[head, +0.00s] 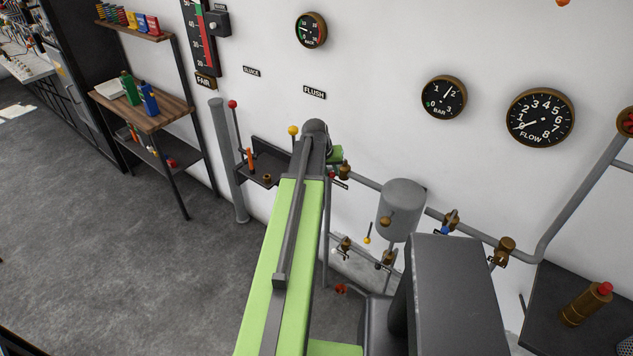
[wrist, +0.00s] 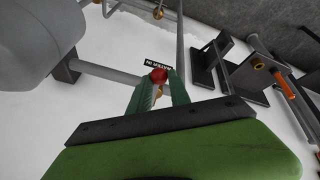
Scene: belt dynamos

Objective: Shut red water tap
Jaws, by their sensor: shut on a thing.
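The red water tap shows in the wrist view as a round red knob (wrist: 158,75) between my fingertips, in front of a "WATER IN" label (wrist: 157,65) on the wall. My gripper (wrist: 160,84) is shut on this knob, with one green finger on each side. In the head view my gripper (head: 335,154) is at the wall pipe, mostly hidden behind my arm. A small bit of red (head: 332,174) and a brass valve body (head: 345,171) show just below it. The lever's angle is mostly hidden by the fingers.
A grey tank (head: 401,208) and several brass valves stand right of my gripper. A yellow-knobbed lever (head: 293,131) and a dark shelf bracket (head: 268,165) are close on its left. The flow gauge (head: 540,117) hangs at upper right. Floor at left is clear.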

